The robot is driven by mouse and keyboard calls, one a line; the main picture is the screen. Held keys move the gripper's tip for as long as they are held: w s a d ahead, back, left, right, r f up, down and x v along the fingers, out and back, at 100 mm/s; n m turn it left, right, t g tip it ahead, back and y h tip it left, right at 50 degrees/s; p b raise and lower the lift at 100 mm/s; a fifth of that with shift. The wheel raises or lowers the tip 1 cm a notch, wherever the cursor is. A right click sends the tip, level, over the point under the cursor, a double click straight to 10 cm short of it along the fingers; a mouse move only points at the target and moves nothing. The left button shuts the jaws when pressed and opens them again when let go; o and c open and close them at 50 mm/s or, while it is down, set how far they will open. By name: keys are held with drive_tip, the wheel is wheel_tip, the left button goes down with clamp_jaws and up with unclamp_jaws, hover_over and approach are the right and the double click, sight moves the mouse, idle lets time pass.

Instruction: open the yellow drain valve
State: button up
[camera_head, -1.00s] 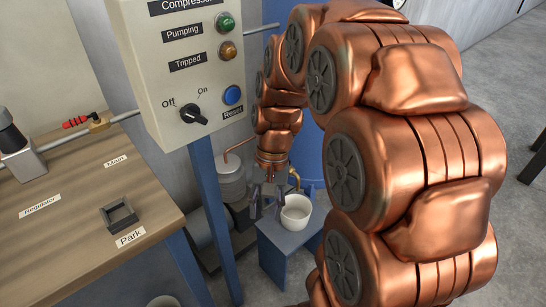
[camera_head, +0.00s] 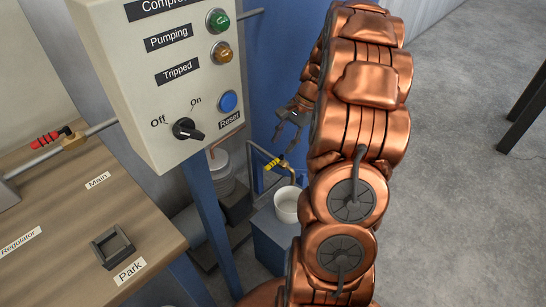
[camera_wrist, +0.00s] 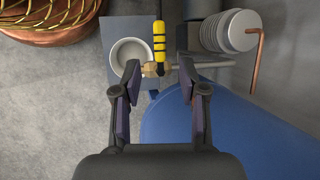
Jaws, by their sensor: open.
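The yellow drain valve handle (camera_head: 271,164) with dark bands sits on a brass pipe beside the blue tank, above a white cup. In the wrist view the yellow handle (camera_wrist: 159,42) points away from me, and its brass body (camera_wrist: 152,69) lies just beyond my fingertips, left of centre. My gripper (camera_head: 290,125) is above and to the right of the valve in the head view. In the wrist view my gripper (camera_wrist: 157,90) is open and empty, its two fingers either side of the valve's line. I cannot tell the exact gap between the fingertips and the valve.
The white cup (camera_head: 288,205) stands on a blue-grey stand (camera_head: 268,236) below the outlet. The blue tank (camera_wrist: 225,130) lies close under my gripper in the wrist view. The control panel (camera_head: 165,75) and its blue post (camera_head: 210,215) stand to the left.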

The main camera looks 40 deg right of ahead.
sight(273, 163)
drive_tip(key=x, duration=0.7)
drive_tip(key=shift+a+f, duration=0.2)
clamp_jaws()
idle(0.5)
